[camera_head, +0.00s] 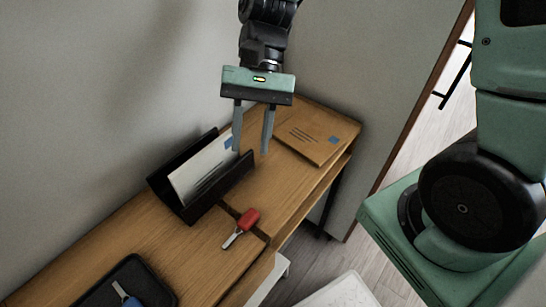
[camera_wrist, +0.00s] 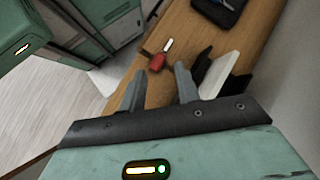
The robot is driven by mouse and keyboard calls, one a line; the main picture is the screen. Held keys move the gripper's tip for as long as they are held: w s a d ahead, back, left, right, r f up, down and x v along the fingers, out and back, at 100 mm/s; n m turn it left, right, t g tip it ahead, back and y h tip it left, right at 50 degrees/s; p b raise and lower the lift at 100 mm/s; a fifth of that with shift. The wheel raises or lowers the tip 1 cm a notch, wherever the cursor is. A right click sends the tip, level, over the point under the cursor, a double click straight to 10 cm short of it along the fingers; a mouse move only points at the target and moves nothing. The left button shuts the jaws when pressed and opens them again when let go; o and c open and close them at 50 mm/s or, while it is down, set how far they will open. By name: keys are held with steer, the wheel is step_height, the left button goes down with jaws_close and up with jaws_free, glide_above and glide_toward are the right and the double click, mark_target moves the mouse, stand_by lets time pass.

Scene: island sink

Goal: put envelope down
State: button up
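A brown envelope (camera_head: 318,137) with dark lines and a blue mark lies flat at the far right end of the wooden table. A white envelope (camera_head: 203,168) with a blue mark stands tilted in a black holder (camera_head: 222,190) against the wall; it also shows in the wrist view (camera_wrist: 219,74). My gripper (camera_head: 251,151) is open, its two fingers apart with nothing between them. It hangs above the table, between the holder and the brown envelope in the head view. In the wrist view my gripper (camera_wrist: 160,68) points toward the table, and the brown envelope is not in view.
A red-handled item (camera_head: 248,219) with a metal end, perhaps a key, lies on the table (camera_head: 195,257) in front of the holder. A black tray (camera_head: 140,272) with a blue-handled item is at the lower left. The wall runs behind the table.

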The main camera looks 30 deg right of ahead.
steer(key=s+r+n+t+h, duration=0.1)
steer(key=s+n+t+h, duration=0.3)
steer(key=s+n, duration=0.5)
steer(key=n+t, duration=0.2)
steer(key=shift+a+r+n, duration=0.15)
steer(key=shift+n, duration=0.25)
steer(key=shift+s, duration=0.1)
